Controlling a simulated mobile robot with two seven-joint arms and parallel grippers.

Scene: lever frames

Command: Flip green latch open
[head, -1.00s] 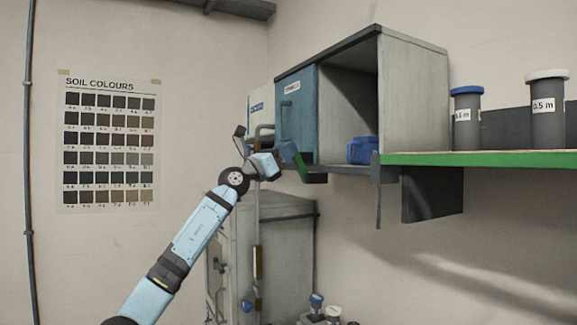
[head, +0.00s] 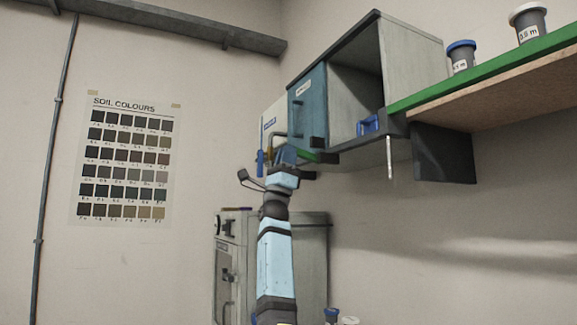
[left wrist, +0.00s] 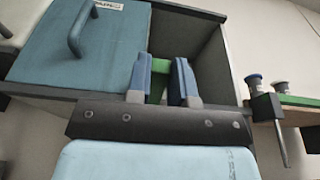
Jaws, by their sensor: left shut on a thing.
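My left gripper (head: 290,156) is at the latch from below. In the left wrist view the two blue fingers of the left gripper (left wrist: 161,68) stand on either side of the green latch (left wrist: 157,83), shut on it. The fingers and the dark gripper body hide part of the latch. My right gripper is in neither view.
The wall box (head: 412,75) is open to the right of the door, with a blue object (head: 368,125) inside. A green-edged shelf (head: 485,72) with jars adjoins at right. A grey cabinet (head: 300,255) stands below.

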